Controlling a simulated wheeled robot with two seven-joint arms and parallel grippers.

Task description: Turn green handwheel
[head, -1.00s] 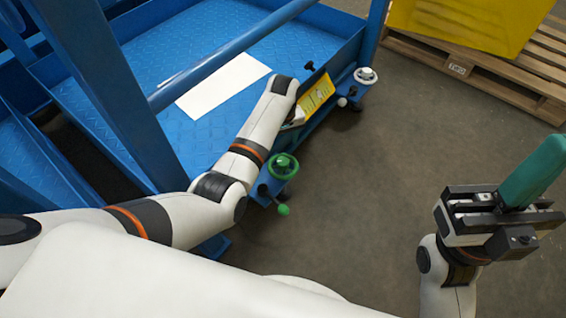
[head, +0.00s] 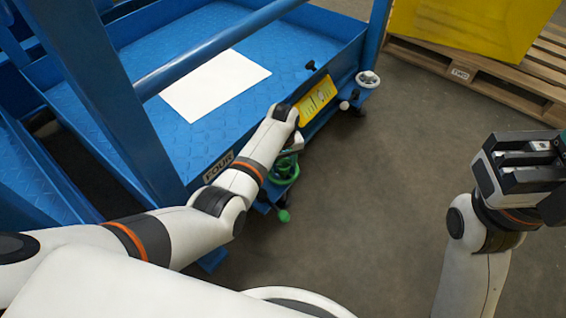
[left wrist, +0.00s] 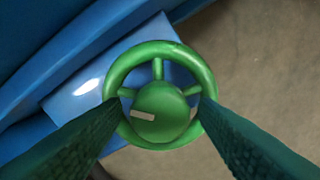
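The green handwheel (head: 292,170) sits at the near corner of the blue cart, partly hidden by my left arm and gripper in the head view. In the left wrist view the wheel (left wrist: 158,109) shows from above, with spokes, a round green hub and a pale mark on the hub. My left gripper (left wrist: 158,112) is open, with one dark green finger at each side of the wheel. Its fingertips overlap the rim in the picture; I cannot tell if they touch it. My right gripper (head: 535,165) is at the right edge, away from the cart, its fingers mostly out of frame.
A green ball knob (head: 284,215) sticks out below the wheel. A white handwheel (head: 367,78) is at the cart's far corner, past a yellow label (head: 318,98). A white sheet (head: 215,85) lies on the cart's deck. A pallet (head: 470,75) stands behind; the floor between is clear.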

